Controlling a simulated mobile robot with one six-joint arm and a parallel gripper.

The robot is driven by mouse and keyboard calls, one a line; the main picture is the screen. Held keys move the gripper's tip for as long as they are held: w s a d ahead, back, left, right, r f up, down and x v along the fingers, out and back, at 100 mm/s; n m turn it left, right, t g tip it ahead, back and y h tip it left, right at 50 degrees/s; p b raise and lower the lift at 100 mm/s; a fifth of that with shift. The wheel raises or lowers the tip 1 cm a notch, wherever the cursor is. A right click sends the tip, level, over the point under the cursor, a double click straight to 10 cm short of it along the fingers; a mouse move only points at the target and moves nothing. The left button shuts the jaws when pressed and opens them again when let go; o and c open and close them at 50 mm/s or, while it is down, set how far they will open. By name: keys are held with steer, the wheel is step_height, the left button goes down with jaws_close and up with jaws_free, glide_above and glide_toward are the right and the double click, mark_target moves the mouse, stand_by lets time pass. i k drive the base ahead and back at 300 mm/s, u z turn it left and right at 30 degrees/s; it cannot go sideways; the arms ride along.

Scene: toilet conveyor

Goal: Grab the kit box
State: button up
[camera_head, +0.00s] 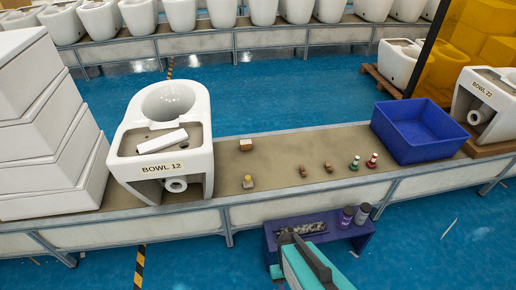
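No thing in view is labelled as the kit box. A flat white box (168,139) lies slightly tilted on the rear deck of the white toilet marked BOWL 12 (145,167). A small brown box (246,145) sits on the conveyor just right of that toilet. A dark blue open bin (417,132) stands at the conveyor's right end and looks empty. My teal and black arm enters at the bottom centre. The dark end of my gripper (291,240) is near the purple stand, well apart from both boxes. Its fingers cannot be made out clearly.
On the conveyor (290,152) stand a yellow-topped piece (248,182), brown pieces (328,167), and green (354,163) and red (372,161) fittings. A purple stand (325,238) holds two bottles (354,215). White blocks (45,120) are stacked at left. Blue floor is open behind.

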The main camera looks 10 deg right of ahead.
mark_target(246, 144)
steer(key=z, duration=0.05)
steer(key=k, duration=0.45)
steer(key=u, duration=0.3)
steer(key=i, duration=0.95)
steer(key=u, duration=0.75)
